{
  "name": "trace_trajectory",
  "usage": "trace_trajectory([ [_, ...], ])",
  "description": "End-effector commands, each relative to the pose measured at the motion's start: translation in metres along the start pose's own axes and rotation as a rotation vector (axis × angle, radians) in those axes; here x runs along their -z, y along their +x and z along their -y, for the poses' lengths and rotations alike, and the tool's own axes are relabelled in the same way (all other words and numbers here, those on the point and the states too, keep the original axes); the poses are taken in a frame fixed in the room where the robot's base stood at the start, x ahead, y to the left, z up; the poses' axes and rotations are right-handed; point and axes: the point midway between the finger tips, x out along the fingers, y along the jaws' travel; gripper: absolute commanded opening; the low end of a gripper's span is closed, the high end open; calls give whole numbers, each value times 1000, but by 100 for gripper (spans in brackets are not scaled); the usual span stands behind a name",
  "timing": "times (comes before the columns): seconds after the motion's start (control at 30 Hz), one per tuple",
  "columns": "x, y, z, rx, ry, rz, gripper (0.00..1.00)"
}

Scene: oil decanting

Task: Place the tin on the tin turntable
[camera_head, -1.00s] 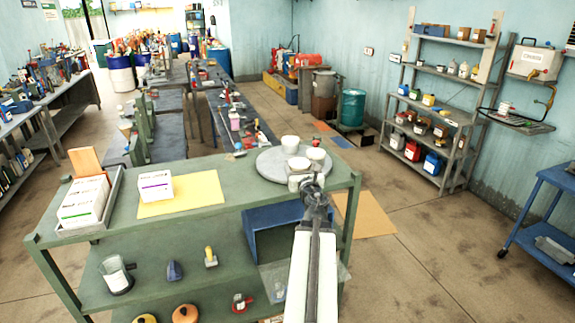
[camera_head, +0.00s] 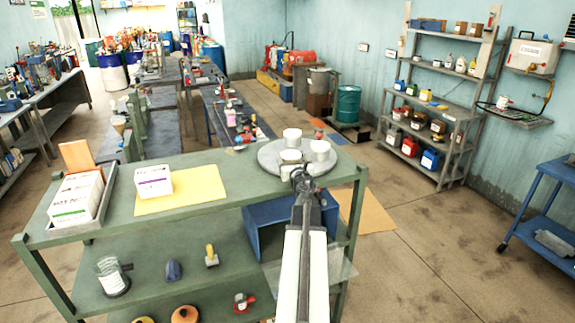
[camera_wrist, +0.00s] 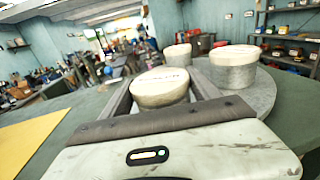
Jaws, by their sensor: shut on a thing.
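The tin (camera_wrist: 160,88) has a pale lid and a grey metal side. My gripper (camera_wrist: 158,98) is shut on it, with one finger on each side, in the wrist view. In the head view the held tin (camera_head: 291,156) is upright at the near side of the round grey turntable (camera_head: 268,158), just beyond my gripper (camera_head: 300,172). I cannot tell whether its base touches the disc. Two similar tins stand on the turntable, one at the back (camera_head: 292,134) and one at the right (camera_head: 320,150). The turntable (camera_wrist: 262,100) spreads to the right in the wrist view.
The turntable sits at the right end of a green bench (camera_head: 215,215). A blue bin (camera_head: 262,222) is below. Bench top between sheet and turntable is clear.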

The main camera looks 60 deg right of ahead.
Motion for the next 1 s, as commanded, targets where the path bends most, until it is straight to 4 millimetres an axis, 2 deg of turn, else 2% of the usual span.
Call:
trace_trajectory([
  [0.03,6,0,-1,-2,0,0,6],
  [0.2,2,1,-6,-7,0,0,6],
  [0.33,6,1,-6,-7,0,0,6],
  [0.37,6,1,-6,-7,0,0,74],
  [0.43,5,1,-6,-7,0,0,92],
  [0.8,-1,1,-5,-6,0,0,92],
  [1.0,2,-22,-22,-15,0,0,92],
])
